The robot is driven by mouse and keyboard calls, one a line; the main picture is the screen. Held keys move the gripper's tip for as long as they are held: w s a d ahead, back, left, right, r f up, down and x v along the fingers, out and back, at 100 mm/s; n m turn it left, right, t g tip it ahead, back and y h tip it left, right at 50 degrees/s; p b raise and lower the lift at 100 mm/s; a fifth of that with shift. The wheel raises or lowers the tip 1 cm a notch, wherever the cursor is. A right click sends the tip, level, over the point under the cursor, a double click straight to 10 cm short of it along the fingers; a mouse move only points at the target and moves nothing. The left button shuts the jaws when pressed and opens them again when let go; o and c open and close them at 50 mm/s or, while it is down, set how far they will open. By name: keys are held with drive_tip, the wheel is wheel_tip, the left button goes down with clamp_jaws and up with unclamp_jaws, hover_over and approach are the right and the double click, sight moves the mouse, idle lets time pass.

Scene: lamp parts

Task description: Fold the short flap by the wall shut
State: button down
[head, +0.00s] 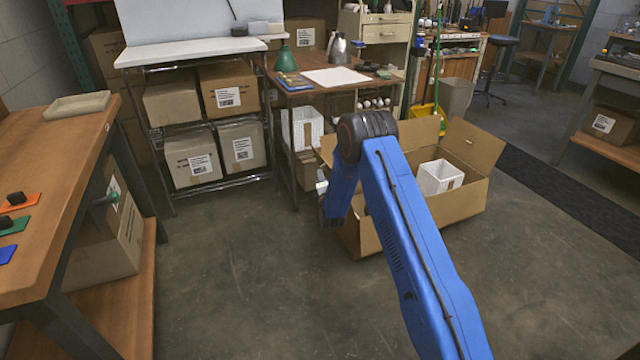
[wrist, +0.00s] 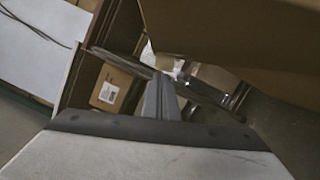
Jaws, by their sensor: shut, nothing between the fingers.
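An open cardboard box (head: 452,201) stands on the floor at centre right in the head view. Its right flap (head: 475,146) stands up and leans outward. The back flap (head: 420,131) is also raised, and the left flap is partly hidden behind my blue arm. I cannot tell for sure which is the short flap by the wall. My gripper (head: 322,190) is at the box's left end, mostly hidden by my arm. In the wrist view my gripper (wrist: 161,95) is shut and empty, with a brown cardboard panel (wrist: 235,38) close above and right of it.
A white bin (head: 440,177) sits inside the box. A brown table (head: 290,92) and a rack of closed boxes stand behind and left. A workbench (head: 60,170) is at far left. The floor (head: 245,270) in front is clear.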

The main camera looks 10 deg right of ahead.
sight(328, 167)
drive_tip(key=shift+w+d+r, duration=0.15)
drive_tip(key=shift+d+r, duration=0.1)
drive_tip(key=shift+d, duration=0.4)
drive_tip(key=shift+w+d+r, duration=0.15)
drive_tip(key=shift+d+r, duration=0.1)
drive_tip(key=shift+d, duration=0.35)
drive_tip(key=shift+d, duration=0.1)
drive_tip(key=shift+w+d+r+m, duration=0.2)
drive_tip(key=shift+d+r+m, duration=0.2)
drive_tip(key=shift+d, duration=0.25)
drive_tip(key=w+d+m+g, duration=0.2)
drive_tip(key=w+d+m, duration=0.2)
drive_tip(key=d+m, duration=0.8)
drive_tip(key=w+d+f+m+g+y, duration=0.1)
drive_tip(key=w+d+f+m+y, duration=0.1)
drive_tip(key=d+f, duration=1.1)
drive_tip(key=shift+w+f+m+g, duration=0.3)
drive_tip(key=shift+w+f, duration=0.05)
drive_tip(key=shift+f, duration=0.1)
